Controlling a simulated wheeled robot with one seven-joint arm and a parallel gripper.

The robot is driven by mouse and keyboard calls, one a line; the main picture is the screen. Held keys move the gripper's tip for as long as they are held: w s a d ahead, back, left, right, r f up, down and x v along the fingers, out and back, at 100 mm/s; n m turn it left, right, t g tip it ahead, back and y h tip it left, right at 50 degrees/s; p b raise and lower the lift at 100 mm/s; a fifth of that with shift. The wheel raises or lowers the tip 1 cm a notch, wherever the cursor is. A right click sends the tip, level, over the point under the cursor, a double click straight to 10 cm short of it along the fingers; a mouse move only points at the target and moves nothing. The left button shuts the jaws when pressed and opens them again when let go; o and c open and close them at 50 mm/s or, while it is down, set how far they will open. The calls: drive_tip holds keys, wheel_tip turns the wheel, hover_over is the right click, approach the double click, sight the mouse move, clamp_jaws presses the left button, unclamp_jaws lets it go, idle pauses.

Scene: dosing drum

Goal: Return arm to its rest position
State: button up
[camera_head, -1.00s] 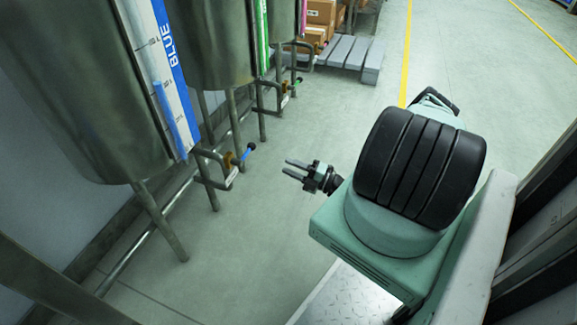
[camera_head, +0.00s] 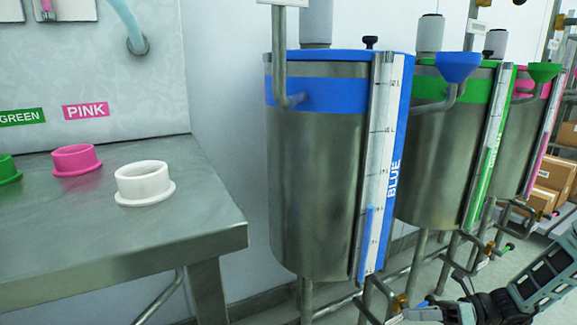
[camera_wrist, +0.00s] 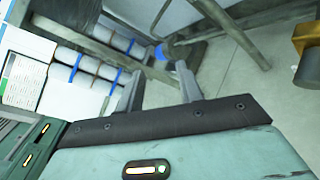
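My gripper (camera_wrist: 160,78) shows two grey fingers standing apart in the wrist view, with nothing between them. In the head view my arm comes in at the lower right corner, and my gripper (camera_head: 424,313) is at the bottom edge, low in front of the drums and near the blue drum's outlet pipe. I cannot tell from there whether it touches the pipe. The blue drum (camera_head: 315,190) stands in the middle, with a scale and a blue level bar on its front.
A green drum (camera_head: 430,160) and a pink-marked drum (camera_head: 510,140) stand behind to the right. A steel table (camera_head: 100,235) at left bears a white ring (camera_head: 144,183), a pink ring (camera_head: 76,160) and a green ring. In the wrist view, a brass-coloured part (camera_wrist: 306,38) is at upper right, with open floor nearby.

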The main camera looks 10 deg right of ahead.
drive_tip(key=s+a+r+n+g+h, duration=0.45)
drive_tip(key=a+n, duration=0.25)
drive_tip(key=n, duration=0.2)
drive_tip(key=s+a+r+n+g+h, duration=0.3)
drive_tip(key=a+r+n+g, duration=0.25)
drive_tip(key=a+n, duration=0.25)
drive_tip(key=s+a+r+n+t+h, duration=0.3)
drive_tip(key=s+r+n+h, duration=0.15)
drive_tip(key=s+n, duration=0.4)
drive_tip(key=s+a+r+n+t+h, duration=0.35)
drive_tip(key=s+r+n, duration=0.25)
drive_tip(key=n, duration=0.5)
wheel_tip(320, 180, up, 33)
drive_tip(key=p, duration=3.3)
drive_tip(key=shift+n, duration=0.35)
drive_tip(key=shift+d+f+g, duration=0.1)
drive_tip(key=shift+g, duration=0.15)
